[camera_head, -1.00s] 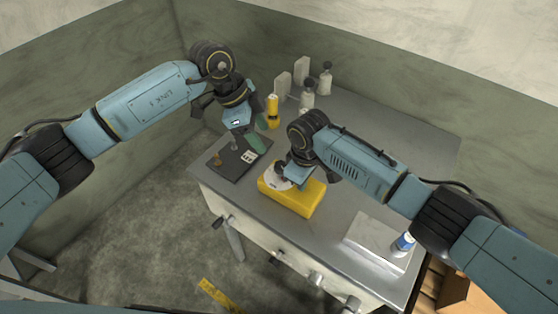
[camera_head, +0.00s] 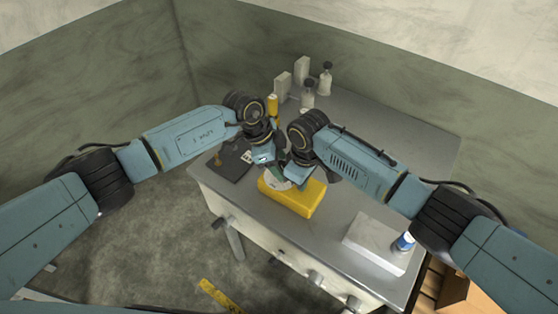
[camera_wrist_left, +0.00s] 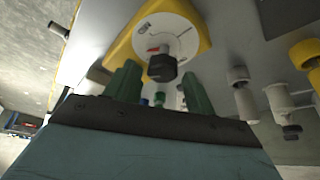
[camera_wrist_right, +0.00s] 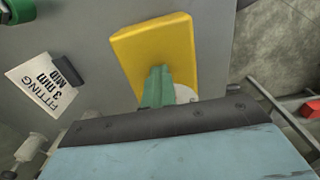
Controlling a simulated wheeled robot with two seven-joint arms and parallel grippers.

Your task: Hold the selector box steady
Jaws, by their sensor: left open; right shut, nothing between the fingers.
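The yellow selector box (camera_head: 302,200) stands on the grey table near its front edge. In the left wrist view the box (camera_wrist_left: 198,20) carries a white round dial (camera_wrist_left: 172,32) with a red mark and a dark knob (camera_wrist_left: 162,68). My left gripper (camera_wrist_left: 160,78) is open, its green fingers apart near the knob. In the head view it (camera_head: 284,168) is beside my right gripper (camera_head: 300,178), above the box. In the right wrist view my right gripper (camera_wrist_right: 159,72) is shut and empty, fingertips over the box. I cannot tell whether they touch it. The fingers partly hide the dial there.
A dark mat (camera_head: 228,165) lies left of the box. A yellow bottle (camera_head: 272,105) and white dispensers (camera_head: 308,94) stand behind. A white slab (camera_head: 368,240) and a blue-white can (camera_head: 404,242) are at the right. A card reading "FITTING 3 mm MID" (camera_wrist_right: 42,88) shows in the right wrist view.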

